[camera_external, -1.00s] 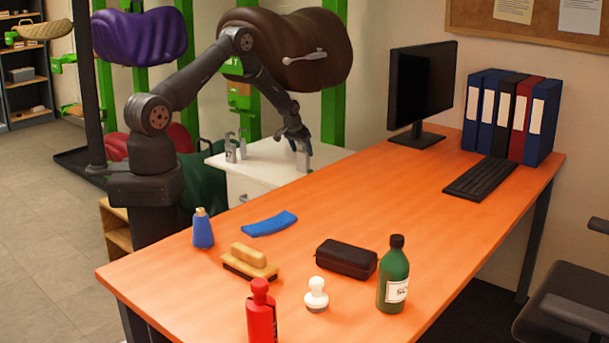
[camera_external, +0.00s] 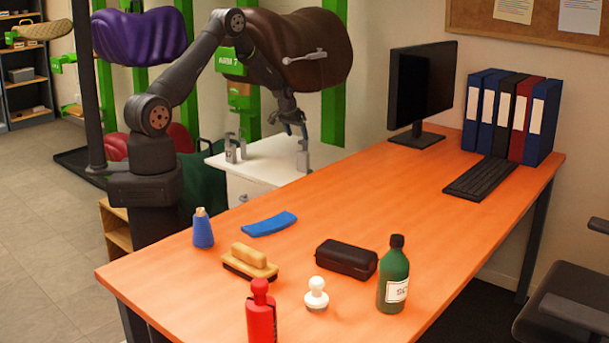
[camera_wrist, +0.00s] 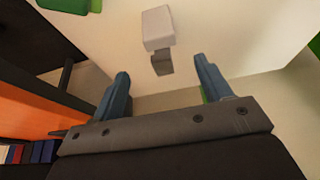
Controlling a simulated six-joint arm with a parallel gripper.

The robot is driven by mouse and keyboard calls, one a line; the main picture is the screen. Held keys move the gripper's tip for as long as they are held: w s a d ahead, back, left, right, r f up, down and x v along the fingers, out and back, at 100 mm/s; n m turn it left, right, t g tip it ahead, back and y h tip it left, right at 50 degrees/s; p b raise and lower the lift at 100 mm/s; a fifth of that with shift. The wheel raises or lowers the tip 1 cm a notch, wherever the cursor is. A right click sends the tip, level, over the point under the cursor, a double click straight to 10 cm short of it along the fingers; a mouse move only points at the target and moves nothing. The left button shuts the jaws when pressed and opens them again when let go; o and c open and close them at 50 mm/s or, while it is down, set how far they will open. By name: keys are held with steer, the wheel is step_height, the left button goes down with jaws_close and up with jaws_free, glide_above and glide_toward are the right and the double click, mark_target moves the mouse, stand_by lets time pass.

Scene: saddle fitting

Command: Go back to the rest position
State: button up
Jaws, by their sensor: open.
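My gripper (camera_external: 292,122) is open and empty above the white cabinet (camera_external: 262,170), beside the brown saddle. In the wrist view its two blue-grey fingers (camera_wrist: 162,72) are spread wide. A small grey fitting (camera_external: 303,156) stands upright on the right part of the cabinet top, below my gripper and apart from it. In the wrist view this fitting (camera_wrist: 158,28) appears as a pale block with a darker part, beyond and between the fingertips, with nothing gripping it.
Two more grey fittings (camera_external: 235,148) stand at the cabinet's left. The brown saddle (camera_external: 300,48) hangs close behind my forearm on green posts. The orange desk (camera_external: 400,215) carries a blue cone-shaped bottle (camera_external: 203,230), brush (camera_external: 250,261), black case (camera_external: 346,258), green bottle (camera_external: 393,276) and monitor (camera_external: 422,90).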

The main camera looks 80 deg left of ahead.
mark_target(303, 152)
steer(key=x, duration=0.8)
steer(key=shift+f, duration=0.4)
step_height(303, 152, up, 9)
steer(key=shift+r, duration=0.1)
steer(key=d+r+m+t+h, duration=0.1)
steer(key=d+r+m, duration=0.15)
steer(key=d, duration=0.55)
steer(key=d+r+m+h, duration=0.1)
steer(key=d+m, duration=0.2)
steer(key=d, duration=0.6)
steer(key=w+d+r+m, duration=0.1)
steer(key=w+d+r, duration=0.4)
steer(key=d, duration=0.7)
steer(key=w+d+r+m, duration=0.1)
steer(key=w+d+r, duration=0.4)
steer(key=d, duration=0.6)
steer(key=w+d+r+m+h, duration=0.1)
steer(key=w+d+r, duration=0.4)
steer(key=d, duration=0.7)
steer(key=shift+w+d+r, duration=0.35)
steer(key=shift+w, duration=0.2)
steer(key=shift+o, duration=0.2)
steer(key=shift+m, duration=0.25)
